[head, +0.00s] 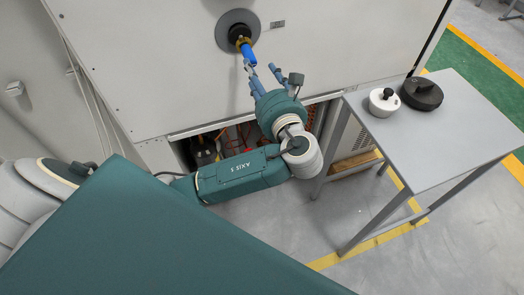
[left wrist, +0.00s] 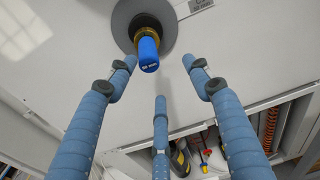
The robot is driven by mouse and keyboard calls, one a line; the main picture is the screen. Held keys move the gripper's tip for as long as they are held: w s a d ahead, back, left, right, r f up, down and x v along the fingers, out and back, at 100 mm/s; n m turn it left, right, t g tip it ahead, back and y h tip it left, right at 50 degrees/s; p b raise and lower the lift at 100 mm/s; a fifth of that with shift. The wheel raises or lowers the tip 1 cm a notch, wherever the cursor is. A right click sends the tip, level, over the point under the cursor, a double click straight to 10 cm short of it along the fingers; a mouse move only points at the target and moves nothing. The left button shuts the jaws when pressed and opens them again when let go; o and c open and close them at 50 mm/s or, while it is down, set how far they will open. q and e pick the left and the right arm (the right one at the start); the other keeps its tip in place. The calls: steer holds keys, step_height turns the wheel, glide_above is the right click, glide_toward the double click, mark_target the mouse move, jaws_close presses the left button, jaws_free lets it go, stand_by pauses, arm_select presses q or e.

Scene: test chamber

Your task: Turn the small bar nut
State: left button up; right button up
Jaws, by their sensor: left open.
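A brass-coloured nut (head: 243,41) sits at a round dark port in the white chamber wall, with a blue cylinder (head: 249,55) sticking out of it. In the left wrist view the brass nut (left wrist: 147,33) is partly covered by the blue cylinder (left wrist: 148,54), which bears small white print. I cannot tell which part is the small bar nut. My left gripper (head: 257,77) has its three blue fingers spread, just below and in front of the cylinder. In the left wrist view the open fingers (left wrist: 160,75) are apart from the cylinder and hold nothing. My right gripper is not in view.
A grey flange (head: 224,38) surrounds the port. A grey table (head: 440,145) stands at right with a white plug (head: 381,107) and a black plug (head: 422,94) on it. Below the wall panel is an open bay (head: 203,155) with cables. The wall around the port is mostly clear.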

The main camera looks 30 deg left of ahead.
arm_select(q)
step_height(320, 180, down, 32)
steer(key=d+n+g+h, duration=0.1)
steer(key=n+g+h, duration=0.2)
steer(key=h, duration=0.3)
steer(key=shift+s+r, duration=0.25)
steer(key=shift+s, duration=0.05)
